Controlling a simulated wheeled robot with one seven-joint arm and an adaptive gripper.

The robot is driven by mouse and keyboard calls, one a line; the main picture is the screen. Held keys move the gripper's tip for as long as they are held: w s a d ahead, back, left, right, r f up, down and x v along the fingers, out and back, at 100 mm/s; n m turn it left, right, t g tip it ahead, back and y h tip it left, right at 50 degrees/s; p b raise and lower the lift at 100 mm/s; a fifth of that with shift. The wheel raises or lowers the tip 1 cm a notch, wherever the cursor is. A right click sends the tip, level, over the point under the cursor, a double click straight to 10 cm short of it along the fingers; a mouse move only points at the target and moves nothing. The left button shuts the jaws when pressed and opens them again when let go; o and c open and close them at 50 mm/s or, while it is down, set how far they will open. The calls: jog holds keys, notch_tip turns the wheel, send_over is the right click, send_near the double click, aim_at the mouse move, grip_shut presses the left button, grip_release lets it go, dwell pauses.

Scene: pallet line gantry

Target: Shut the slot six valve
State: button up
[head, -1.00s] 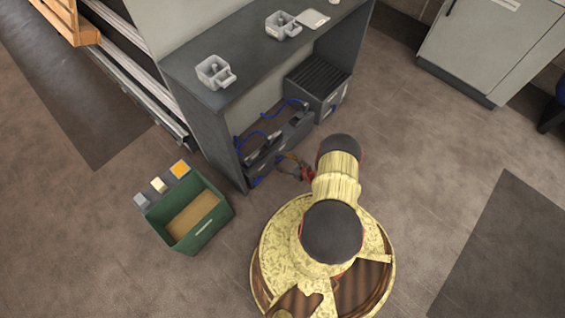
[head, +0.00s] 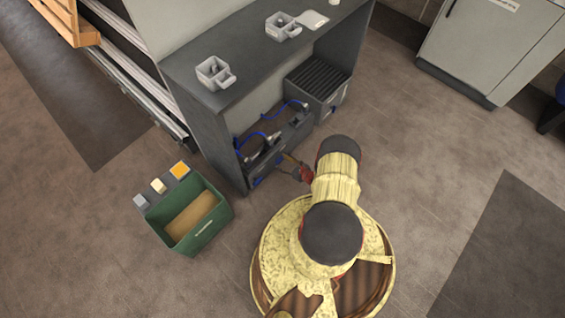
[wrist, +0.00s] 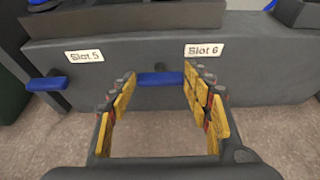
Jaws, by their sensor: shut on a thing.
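In the wrist view, a blue valve handle (wrist: 160,78) lies crosswise on the dark front panel, just left of the white "Slot 6" label (wrist: 203,50). My gripper (wrist: 158,82) has its yellow-padded fingers on either side of this handle and is shut on it. A second blue handle (wrist: 47,83) sits left of the "Slot 5" label (wrist: 84,56), apart from my gripper. In the head view, my gripper (head: 287,163) reaches low to the front of the dark unit (head: 295,135) under the bench; the arm partly hides it.
The grey bench (head: 240,70) overhangs the unit and bears two grey holders (head: 214,73). A ribbed dark box (head: 318,85) stands right of the unit. A green bin (head: 200,235) is on the floor at left. The floor at right is clear.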

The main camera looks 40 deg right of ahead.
jog(key=shift+c, duration=0.8)
jog(key=shift+a, duration=0.1)
jog(key=n+h, duration=0.1)
jog(key=n, duration=0.1)
jog(key=shift+a+f+n+h, duration=0.1)
jog(key=shift+a+n+h, duration=0.2)
jog(key=shift+h, duration=0.1)
jog(key=n+h, duration=0.1)
jog(key=n+t, duration=0.1)
jog(key=n, duration=0.1)
jog(key=n+h, duration=0.1)
jog(key=shift+a+f+n+h, duration=0.25)
jog(key=shift+a+n+h, duration=0.05)
jog(key=shift+t, duration=0.3)
jog(key=o, duration=1.2)
jog(key=shift+c, duration=0.2)
